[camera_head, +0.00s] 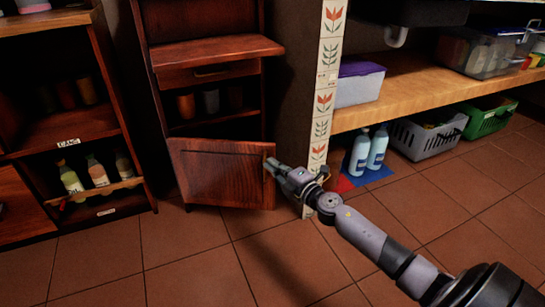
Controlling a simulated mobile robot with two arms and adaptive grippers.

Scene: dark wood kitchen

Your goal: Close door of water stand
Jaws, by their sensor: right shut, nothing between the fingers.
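The water stand (212,50) is a dark reddish wood cabinet in the middle of the view. Its door (222,174) is low on its front, with its right edge standing out from the body, so it looks partly open. My right gripper (270,165) is shut and empty. It is at the door's upper right edge; I cannot tell whether it touches. Its arm comes in from the lower right. My left gripper is not in view.
A dark shelf unit (120,135) with bottles stands at left. A tiled post (324,90) is right of the stand. Blue bottles (360,153), a grey basket (425,140) and a green basket (490,120) are under the wooden shelf (410,90). The tiled floor (200,260) in front is clear.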

